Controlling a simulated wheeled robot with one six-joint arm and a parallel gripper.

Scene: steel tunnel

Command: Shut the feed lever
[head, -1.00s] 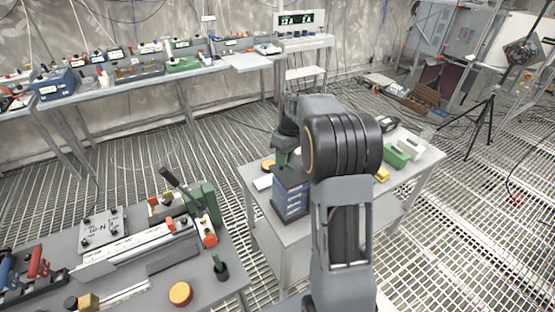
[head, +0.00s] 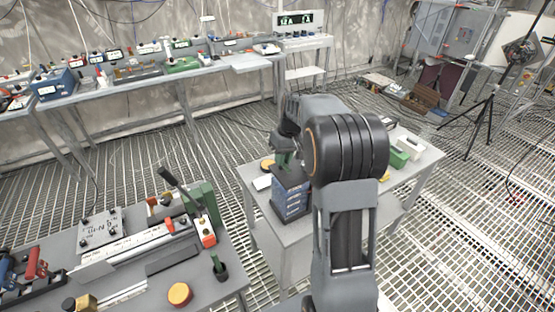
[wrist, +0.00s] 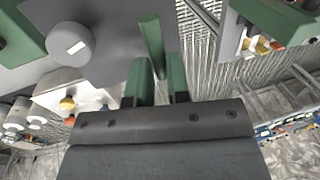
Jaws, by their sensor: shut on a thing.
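My gripper (wrist: 156,88) has two green fingers and is shut on a slim upright green bar (wrist: 151,40) in the wrist view. I cannot tell for sure whether this bar is the feed lever. In the head view my gripper (head: 285,158) is just above a blue box (head: 291,200) with a dark top, on the small grey table; my arm partly hides this spot. A dark, tilted lever (head: 170,178) beside a green block (head: 207,203) stands on the near left bench, apart from my gripper.
The near left bench also holds a yellow round knob (head: 180,293) and a white-topped unit (head: 101,229). A green block (head: 396,157) lies on the small table (head: 428,158) right of my arm. A long bench (head: 150,80) runs along the back wall. Grating floor is open between.

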